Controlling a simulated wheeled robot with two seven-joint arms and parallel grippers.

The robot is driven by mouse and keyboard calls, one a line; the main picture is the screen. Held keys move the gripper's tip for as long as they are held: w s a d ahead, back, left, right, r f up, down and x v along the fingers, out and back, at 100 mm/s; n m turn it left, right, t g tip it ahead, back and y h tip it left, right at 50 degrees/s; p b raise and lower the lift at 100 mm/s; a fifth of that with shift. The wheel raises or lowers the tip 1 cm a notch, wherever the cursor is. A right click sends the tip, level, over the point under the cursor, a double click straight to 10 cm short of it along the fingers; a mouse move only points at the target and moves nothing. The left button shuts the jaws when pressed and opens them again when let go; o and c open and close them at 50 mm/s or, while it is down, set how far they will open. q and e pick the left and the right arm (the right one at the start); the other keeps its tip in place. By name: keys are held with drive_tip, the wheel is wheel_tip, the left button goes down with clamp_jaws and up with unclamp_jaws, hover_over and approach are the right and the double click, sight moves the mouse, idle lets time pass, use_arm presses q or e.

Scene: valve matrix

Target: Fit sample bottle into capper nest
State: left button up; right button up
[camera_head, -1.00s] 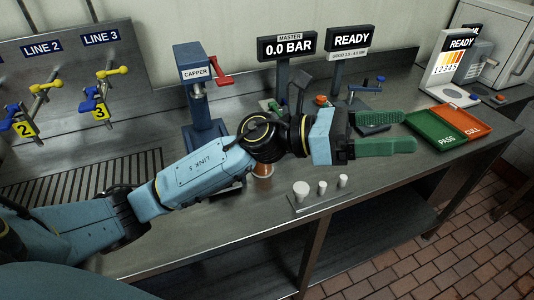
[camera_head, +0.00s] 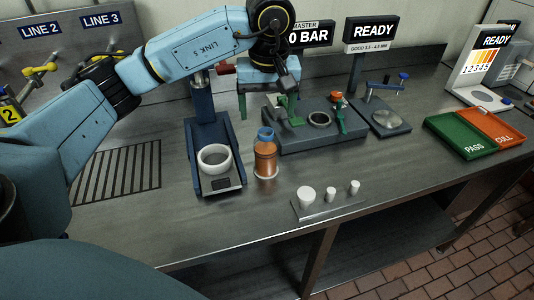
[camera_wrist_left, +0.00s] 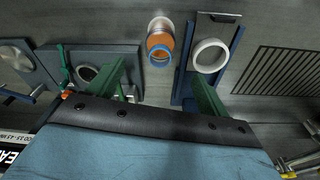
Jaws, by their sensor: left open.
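The sample bottle (camera_head: 265,162), orange-brown with a blue neck, stands upright on the bench just right of the capper. It also shows in the left wrist view (camera_wrist_left: 160,42). The capper nest (camera_head: 214,158) is a white ring on the capper's blue base, and it looks empty; the wrist view shows it too (camera_wrist_left: 210,56). My left gripper (camera_head: 267,106) points down with its green fingers apart and empty, above and behind the bottle in the head view. In the wrist view the bottle lies beyond the gap between the fingertips (camera_wrist_left: 158,72). My right gripper is not in view.
A grey fixture block (camera_head: 318,132) with a ring and green clamp stands behind the bottle. A small plate with several white caps (camera_head: 328,205) lies at the front edge. Green PASS (camera_head: 452,128) and orange CULL trays sit at right. The capper column (camera_head: 202,100) stands close left.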

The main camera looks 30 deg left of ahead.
sight(266, 132)
use_arm(q)
drive_tip(key=f, duration=0.5)
drive_tip(key=shift+w+a+f, duration=0.25)
drive_tip(key=shift+w+f, duration=0.05)
drive_tip(key=shift+f, duration=0.05)
drive_tip(key=f, duration=0.3)
drive_tip(key=w+a+f, duration=0.1)
drive_tip(key=f, duration=0.1)
drive_tip(key=shift+c, duration=0.3)
drive_tip(key=shift+r, duration=0.15)
drive_tip(key=c, duration=1.6)
